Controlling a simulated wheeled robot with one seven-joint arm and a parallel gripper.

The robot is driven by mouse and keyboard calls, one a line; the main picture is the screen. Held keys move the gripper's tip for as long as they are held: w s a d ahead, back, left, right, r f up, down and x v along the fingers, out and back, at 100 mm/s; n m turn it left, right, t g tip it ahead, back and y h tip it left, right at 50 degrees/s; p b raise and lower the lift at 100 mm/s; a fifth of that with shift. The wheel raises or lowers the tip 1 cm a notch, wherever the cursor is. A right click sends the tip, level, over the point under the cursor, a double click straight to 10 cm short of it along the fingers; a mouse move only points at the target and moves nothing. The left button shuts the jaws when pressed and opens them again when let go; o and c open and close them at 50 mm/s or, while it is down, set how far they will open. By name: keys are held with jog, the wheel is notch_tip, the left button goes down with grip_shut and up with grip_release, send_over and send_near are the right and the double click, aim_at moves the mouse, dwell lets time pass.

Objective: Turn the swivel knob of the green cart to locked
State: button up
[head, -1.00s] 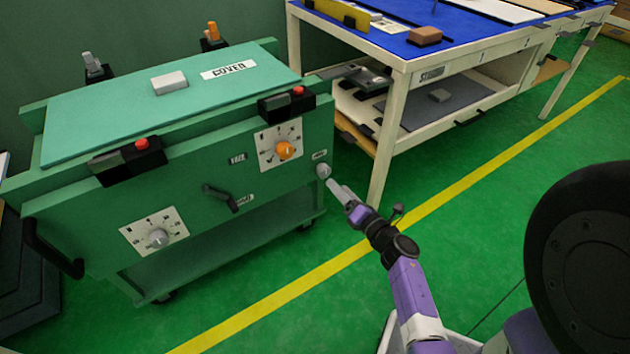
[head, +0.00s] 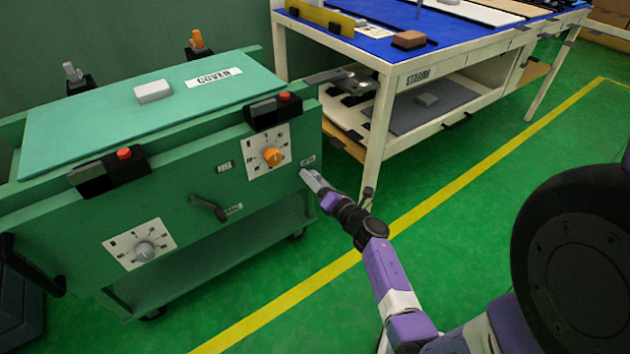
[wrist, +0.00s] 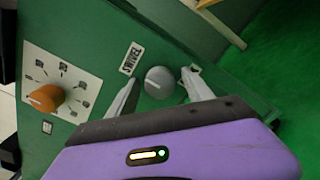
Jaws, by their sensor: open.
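The green cart (head: 205,165) stands at the left in the head view. Its swivel knob (wrist: 160,82) is a round grey knob beside the SWIVEL label (wrist: 131,58) in the wrist view. My gripper (wrist: 160,88) is open, with one finger on each side of the knob and gaps between them. In the head view my gripper (head: 308,178) is at the cart's right front edge and hides the knob. How the knob's pointer line sits against any locked mark I cannot tell.
An orange knob (head: 273,156) on a dial plate, a grey knob (head: 145,250) and a dark lever (head: 208,207) are on the same front. Black clips with red buttons (head: 124,154) line the top edge. A blue-topped table (head: 400,50) stands behind right.

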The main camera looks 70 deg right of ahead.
jog(key=shift+c, duration=0.2)
grip_shut()
jog(key=m+p, duration=0.3)
jog(key=m, duration=0.1)
jog(key=shift+r, duration=0.15)
jog(key=m+p, duration=0.2)
jog(key=m, duration=0.3)
jog(key=m+p, duration=0.2)
jog(key=m, duration=0.3)
jog(key=shift+m+p, duration=0.65)
jog(key=shift+m, duration=1.25)
